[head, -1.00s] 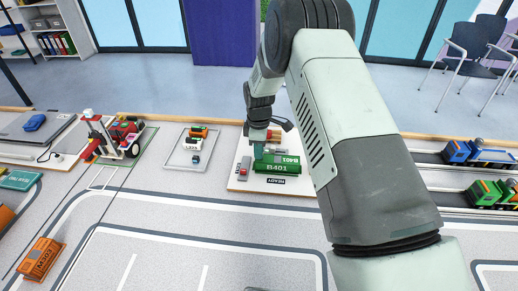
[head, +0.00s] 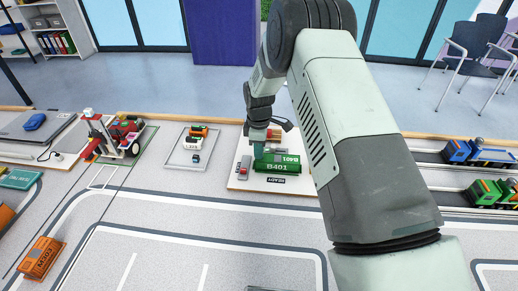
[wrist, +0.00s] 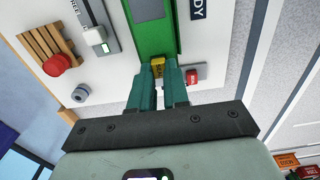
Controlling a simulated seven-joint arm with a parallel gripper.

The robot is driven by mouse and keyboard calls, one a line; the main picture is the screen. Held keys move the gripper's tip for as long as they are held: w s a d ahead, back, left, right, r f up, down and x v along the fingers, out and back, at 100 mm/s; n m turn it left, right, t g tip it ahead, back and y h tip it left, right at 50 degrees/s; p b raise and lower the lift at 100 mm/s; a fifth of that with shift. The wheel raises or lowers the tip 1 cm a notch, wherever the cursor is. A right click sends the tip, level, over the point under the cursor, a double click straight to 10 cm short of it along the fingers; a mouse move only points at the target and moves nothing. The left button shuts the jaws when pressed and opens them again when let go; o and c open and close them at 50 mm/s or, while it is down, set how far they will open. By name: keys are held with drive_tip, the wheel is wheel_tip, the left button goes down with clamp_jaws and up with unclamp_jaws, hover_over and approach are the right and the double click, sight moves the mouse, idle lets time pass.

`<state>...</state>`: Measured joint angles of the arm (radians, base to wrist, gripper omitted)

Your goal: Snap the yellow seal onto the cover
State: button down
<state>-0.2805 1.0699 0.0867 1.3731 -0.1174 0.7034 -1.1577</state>
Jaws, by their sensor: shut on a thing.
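The green container marked B401 (head: 284,169) lies on a white board in the head view. Its green top face (wrist: 150,32) fills the upper middle of the wrist view, with a grey panel on it. I cannot tell which part is the cover. The yellow seal (wrist: 158,66) is a small block at the container's near end in the wrist view. My gripper (wrist: 158,78) is shut on the seal, its teal fingers around it. I cannot tell whether the seal touches the container. In the head view my gripper (head: 258,150) is at the container's left end and the seal is hidden.
On the board (head: 247,186) are a red-and-grey piece (wrist: 192,77) close by the fingers, a red button on a wooden slatted base (wrist: 55,62), and a READY label (head: 277,180). A tray with small vehicles (head: 184,163) stands to the left.

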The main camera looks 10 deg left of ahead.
drive_tip(key=shift+f, duration=0.25)
idle(0.5)
drive_tip(key=c, duration=0.5)
unclamp_jaws()
drive_tip(key=shift+c, duration=0.2)
drive_tip(key=shift+r, duration=3.5)
